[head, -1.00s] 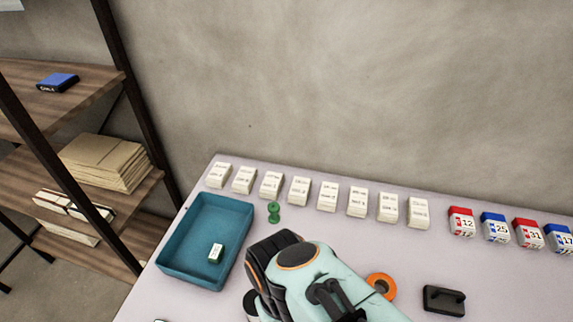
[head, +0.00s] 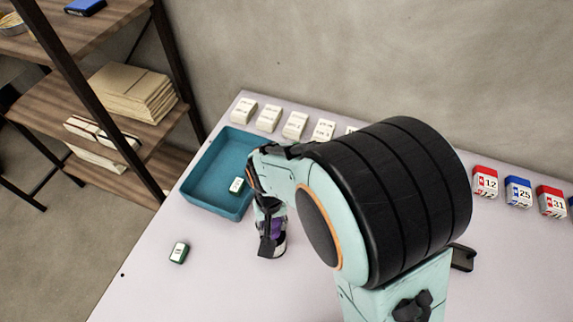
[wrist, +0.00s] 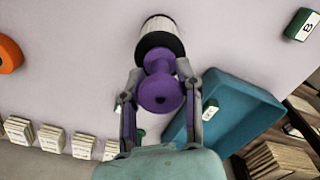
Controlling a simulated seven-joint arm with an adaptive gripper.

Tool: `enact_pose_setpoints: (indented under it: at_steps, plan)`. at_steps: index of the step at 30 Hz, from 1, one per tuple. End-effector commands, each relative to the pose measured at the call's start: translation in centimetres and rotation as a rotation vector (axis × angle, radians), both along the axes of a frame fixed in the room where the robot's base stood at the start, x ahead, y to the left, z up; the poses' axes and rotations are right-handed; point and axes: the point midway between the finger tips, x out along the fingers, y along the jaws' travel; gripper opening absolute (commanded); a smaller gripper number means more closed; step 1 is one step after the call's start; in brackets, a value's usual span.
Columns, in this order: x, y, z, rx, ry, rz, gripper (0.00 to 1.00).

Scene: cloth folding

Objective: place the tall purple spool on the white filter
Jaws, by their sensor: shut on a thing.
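The tall purple spool (wrist: 160,88) is upright between the two fingers of my gripper (wrist: 160,78) in the wrist view. A purple bit of the spool (head: 278,226) also shows between the fingers in the head view. The white filter (wrist: 158,24), with pleated white sides and a black top rim, stands directly below the spool. The spool's lower end overlaps the black rim; whether they touch I cannot tell. In the head view, the filter (head: 280,246) is mostly hidden by my gripper (head: 268,236), which is shut on the spool.
A teal tray (head: 198,198) with a small white-green block (head: 236,185) stands close to my gripper. A green block (head: 179,252) lies on the table at left. White labelled boxes (head: 268,118) line the back edge. An orange ring (wrist: 8,54) shows at the wrist view's left.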

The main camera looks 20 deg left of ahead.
Motion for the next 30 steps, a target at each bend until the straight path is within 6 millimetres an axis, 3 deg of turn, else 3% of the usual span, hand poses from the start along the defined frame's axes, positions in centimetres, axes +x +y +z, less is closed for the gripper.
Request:
enact_pose_setpoints:
  at_steps: [7, 8, 10, 22, 26, 30]
  plan:
    - [0.0, 0.0, -0.4, -0.001, 0.002, 0.000, 0.06]
    - [0.0, 0.0, -0.4, -0.001, 0.002, 0.000, 0.36]
    - [0.0, 0.0, -0.3, -0.001, 0.001, 0.000, 0.58]
    - [0.0, 0.0, 0.3, 0.003, -0.002, 0.000, 0.60]
    - [0.1, 0.1, 2.4, 0.005, -0.004, 0.000, 0.60]
    - [0.1, 0.1, 5.8, 0.006, -0.005, 0.000, 0.60]
